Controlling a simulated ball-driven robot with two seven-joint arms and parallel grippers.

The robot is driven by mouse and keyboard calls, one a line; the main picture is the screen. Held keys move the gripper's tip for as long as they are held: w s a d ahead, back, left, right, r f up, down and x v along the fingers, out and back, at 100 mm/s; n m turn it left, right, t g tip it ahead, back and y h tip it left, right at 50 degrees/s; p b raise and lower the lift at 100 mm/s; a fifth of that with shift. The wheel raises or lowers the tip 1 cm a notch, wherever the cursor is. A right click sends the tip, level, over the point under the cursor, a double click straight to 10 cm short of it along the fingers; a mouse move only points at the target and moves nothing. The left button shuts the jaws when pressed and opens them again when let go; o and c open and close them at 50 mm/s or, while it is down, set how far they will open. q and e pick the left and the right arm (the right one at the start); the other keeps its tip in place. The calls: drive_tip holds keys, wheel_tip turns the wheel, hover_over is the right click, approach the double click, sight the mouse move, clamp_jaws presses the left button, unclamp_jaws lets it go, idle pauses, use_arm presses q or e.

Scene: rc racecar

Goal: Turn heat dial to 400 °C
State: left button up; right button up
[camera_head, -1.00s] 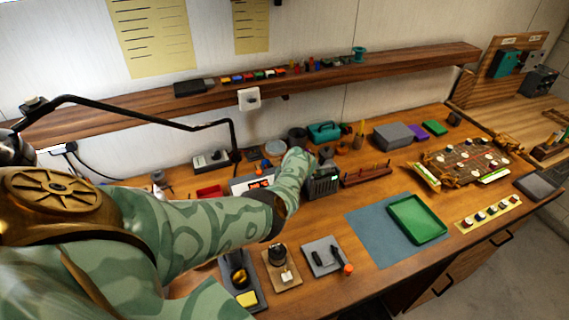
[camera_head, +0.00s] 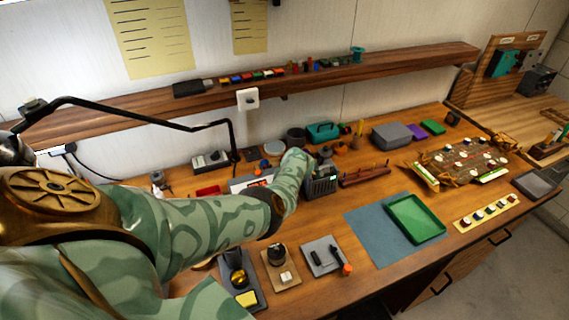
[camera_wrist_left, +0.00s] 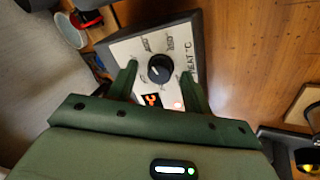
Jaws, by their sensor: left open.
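The heat dial (camera_wrist_left: 160,69) is a round black knob on the white face of the heat unit (camera_wrist_left: 122,48), with "HEAT °C" printed along one side. In the left wrist view, the open green fingers of my left gripper (camera_wrist_left: 160,72) stand on either side of the dial, with gaps showing. The dial's exact pointer setting is too small to read. An orange display and a red light show below the dial, partly cut off by the gripper. In the head view the heat unit (camera_head: 240,186) is partly behind my left arm, and the gripper is hidden. My right gripper is out of view.
A dark box with a green light (camera_head: 322,184) stands close right of my left arm. The blue mat (camera_head: 375,240) carries a green tray (camera_head: 416,219). A black lamp arm (camera_head: 140,115) crosses at the left.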

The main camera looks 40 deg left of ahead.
use_arm(q)
drive_tip(key=p+v, duration=0.8)
drive_tip(key=v, duration=0.8)
drive_tip(key=shift+d, duration=0.15)
